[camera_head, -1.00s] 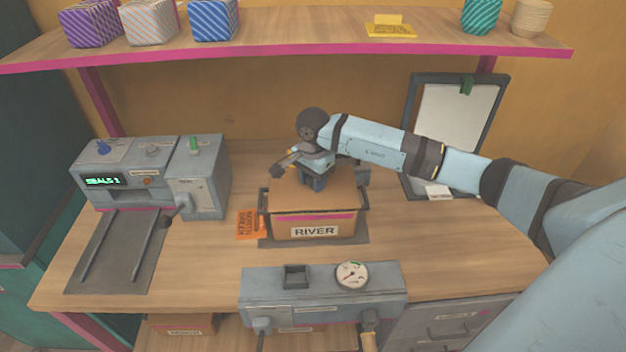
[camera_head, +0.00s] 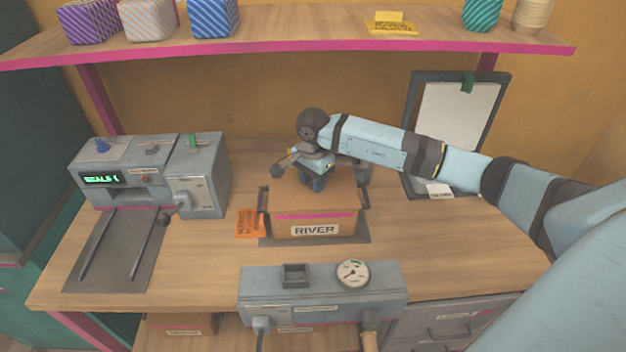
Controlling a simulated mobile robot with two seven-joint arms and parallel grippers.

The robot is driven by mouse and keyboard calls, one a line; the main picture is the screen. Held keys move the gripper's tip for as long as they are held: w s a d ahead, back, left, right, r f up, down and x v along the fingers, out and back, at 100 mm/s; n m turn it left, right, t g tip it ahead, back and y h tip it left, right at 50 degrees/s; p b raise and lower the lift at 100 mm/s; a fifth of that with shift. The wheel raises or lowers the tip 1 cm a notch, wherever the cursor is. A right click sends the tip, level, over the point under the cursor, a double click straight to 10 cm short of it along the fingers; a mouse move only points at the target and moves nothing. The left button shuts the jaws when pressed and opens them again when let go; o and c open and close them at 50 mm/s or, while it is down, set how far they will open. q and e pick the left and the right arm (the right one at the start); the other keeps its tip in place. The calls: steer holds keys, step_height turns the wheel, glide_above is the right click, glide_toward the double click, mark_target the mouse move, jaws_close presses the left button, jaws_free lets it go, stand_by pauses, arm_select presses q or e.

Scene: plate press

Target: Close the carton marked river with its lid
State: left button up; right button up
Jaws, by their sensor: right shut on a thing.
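The carton marked river (camera_head: 316,230) is a brown box with a pink stripe and a RIVER label, upright on a dark mat in the middle of the bench. Its brown lid (camera_head: 338,196) lies over the top of the carton. My right gripper (camera_head: 314,185) points down at the middle of the lid and is shut on it, though the fingertips are partly hidden. I cannot tell whether the lid is pressed fully down. My left gripper does not show.
A grey machine (camera_head: 200,175) with a display and rails stands at the left. An orange card (camera_head: 249,223) lies beside the carton. A grey unit with a gauge (camera_head: 322,285) is at the front. A clipboard (camera_head: 455,115) leans behind. A shelf (camera_head: 300,38) spans above.

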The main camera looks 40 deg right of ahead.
steer(key=shift+f+b, duration=0.15)
steer(key=shift+b, duration=0.15)
stand_by(0.5)
stand_by(0.4)
steer(key=o, duration=1.5)
steer(key=shift+r+p, duration=1.55)
steer(key=shift+r, duration=2)
steer(key=shift+c, duration=0.5)
